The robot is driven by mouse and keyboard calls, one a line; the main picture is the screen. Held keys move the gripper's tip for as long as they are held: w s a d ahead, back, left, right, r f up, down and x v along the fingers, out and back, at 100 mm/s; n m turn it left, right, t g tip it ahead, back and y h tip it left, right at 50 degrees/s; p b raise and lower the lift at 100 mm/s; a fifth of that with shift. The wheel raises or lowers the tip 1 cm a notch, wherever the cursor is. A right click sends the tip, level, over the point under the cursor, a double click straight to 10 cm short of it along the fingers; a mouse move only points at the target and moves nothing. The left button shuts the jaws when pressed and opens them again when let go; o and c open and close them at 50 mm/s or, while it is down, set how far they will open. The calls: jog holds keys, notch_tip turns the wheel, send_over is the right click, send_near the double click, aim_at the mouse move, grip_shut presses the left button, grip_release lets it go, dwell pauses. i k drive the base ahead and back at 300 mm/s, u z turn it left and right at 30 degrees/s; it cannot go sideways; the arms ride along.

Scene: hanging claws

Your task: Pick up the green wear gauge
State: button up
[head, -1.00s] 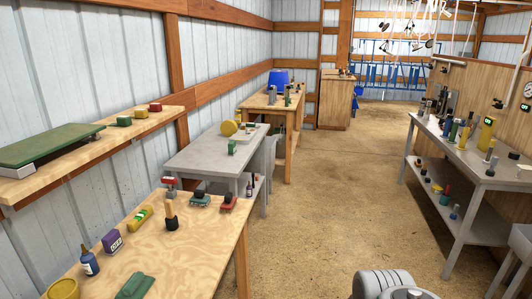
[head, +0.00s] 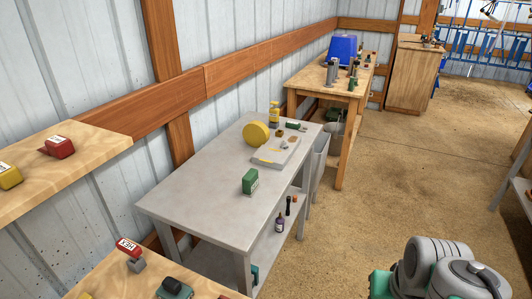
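I cannot tell for sure which green thing is the wear gauge. A green box-like block (head: 250,181) with a pale marking stands upright on the near half of the grey table. A smaller green piece (head: 293,125) lies near that table's far end, behind a light tray. A dark green item (head: 173,289) is cut off at the bottom edge on the near wooden bench. Rounded grey links of my arm show at the bottom right. My gripper is not in view, and nothing shows it touching any of these.
The grey table (head: 192,205) also bears a yellow round (head: 256,134), a yellow bottle (head: 274,114) and the light tray (head: 268,157). Bottles stand on its lower shelf. A wooden shelf (head: 82,157) juts out at the left. The floor (head: 400,170) right of the table is clear.

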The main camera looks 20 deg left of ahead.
aim_at(250, 182)
jog(key=i, duration=2.15)
jog(key=u, duration=4.8)
